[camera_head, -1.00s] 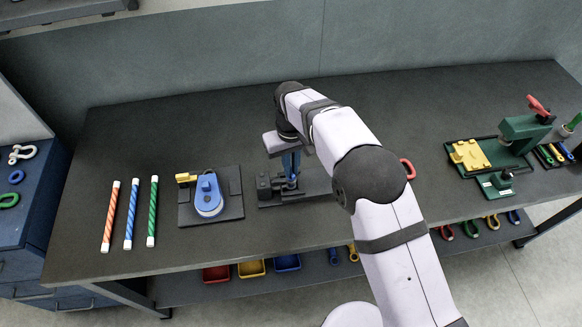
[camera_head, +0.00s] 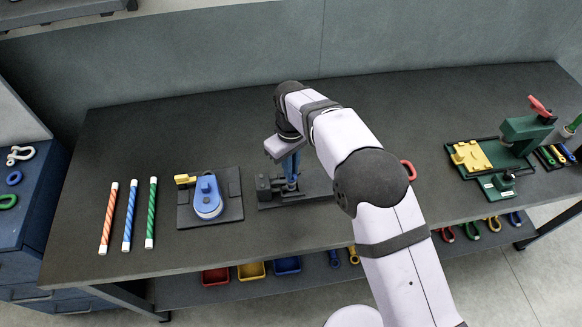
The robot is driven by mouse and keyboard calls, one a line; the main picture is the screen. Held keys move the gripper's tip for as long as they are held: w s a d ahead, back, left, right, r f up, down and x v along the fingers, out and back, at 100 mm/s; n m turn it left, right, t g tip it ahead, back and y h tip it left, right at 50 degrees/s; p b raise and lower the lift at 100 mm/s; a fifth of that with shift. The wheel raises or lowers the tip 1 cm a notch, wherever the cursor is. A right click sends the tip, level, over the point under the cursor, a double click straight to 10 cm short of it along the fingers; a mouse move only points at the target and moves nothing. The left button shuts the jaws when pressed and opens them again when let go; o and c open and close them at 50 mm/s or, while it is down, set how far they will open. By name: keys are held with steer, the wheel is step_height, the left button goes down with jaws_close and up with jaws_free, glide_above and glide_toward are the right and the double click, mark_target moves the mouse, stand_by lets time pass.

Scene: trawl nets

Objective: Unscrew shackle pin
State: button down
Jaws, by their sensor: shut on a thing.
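My gripper (camera_head: 291,172) points down over a dark vise-like fixture (camera_head: 268,188) near the middle of the bench. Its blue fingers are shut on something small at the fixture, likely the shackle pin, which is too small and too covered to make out. The shackle itself cannot be told apart from the fixture and fingers. My arm comes in from the lower right and hides part of the bench behind it.
Left of the fixture is a blue block device with a yellow piece (camera_head: 207,194) on a dark plate. Striped rods (camera_head: 129,215) lie further left. A red ring (camera_head: 409,170) lies right of my arm. A green press (camera_head: 522,133) stands at the right. The back of the bench is clear.

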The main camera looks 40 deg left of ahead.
steer(key=c, duration=1.9)
jaws_free()
steer(key=shift+o, duration=0.2)
steer(key=shift+r, duration=0.1)
steer(key=shift+r+b, duration=1.35)
steer(key=shift+r, duration=2.25)
